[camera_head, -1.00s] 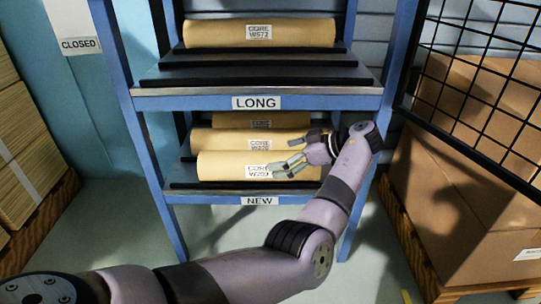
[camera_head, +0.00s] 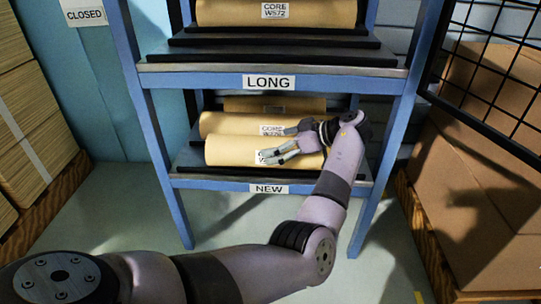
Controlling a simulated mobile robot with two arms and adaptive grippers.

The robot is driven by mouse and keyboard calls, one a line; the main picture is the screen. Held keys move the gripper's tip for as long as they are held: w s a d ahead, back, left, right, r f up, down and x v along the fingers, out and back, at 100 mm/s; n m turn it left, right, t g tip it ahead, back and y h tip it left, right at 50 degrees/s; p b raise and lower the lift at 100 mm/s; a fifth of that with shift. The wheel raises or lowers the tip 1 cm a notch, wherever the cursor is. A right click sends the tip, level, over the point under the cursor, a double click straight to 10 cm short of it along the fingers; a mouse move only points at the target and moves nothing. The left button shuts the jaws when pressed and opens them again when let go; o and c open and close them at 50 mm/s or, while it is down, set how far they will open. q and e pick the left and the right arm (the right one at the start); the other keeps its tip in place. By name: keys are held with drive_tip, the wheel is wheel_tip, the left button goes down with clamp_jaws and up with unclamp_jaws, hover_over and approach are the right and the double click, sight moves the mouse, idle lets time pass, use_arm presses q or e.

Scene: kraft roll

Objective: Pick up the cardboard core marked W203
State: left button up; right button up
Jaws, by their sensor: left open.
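Several tan cardboard cores lie on the lower shelf, marked NEW. The front core (camera_head: 228,151) lies lengthwise near the shelf's front edge; its white label is mostly covered by my gripper, so its number cannot be read now. A middle core (camera_head: 228,124) lies just behind it, with a label too small to read surely. A back core (camera_head: 250,104) shows only in part. My left gripper (camera_head: 276,145) is open, its fingers pointing left across the front core's label and right half. Nothing is held, and whether the fingers touch the core I cannot tell. My right gripper is not in view.
The upper shelf (camera_head: 200,81), marked LONG, hangs above the cores and carries a core marked W572 (camera_head: 225,13). Blue rack posts stand either side. A black mesh panel (camera_head: 500,80) and large cardboard box (camera_head: 480,200) are right; stacked cardboard (camera_head: 25,120) is left.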

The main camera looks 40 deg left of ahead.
use_arm(q)
drive_tip(key=shift+c, duration=0.4)
drive_tip(key=shift+r, duration=0.1)
drive_tip(key=c, duration=1.9)
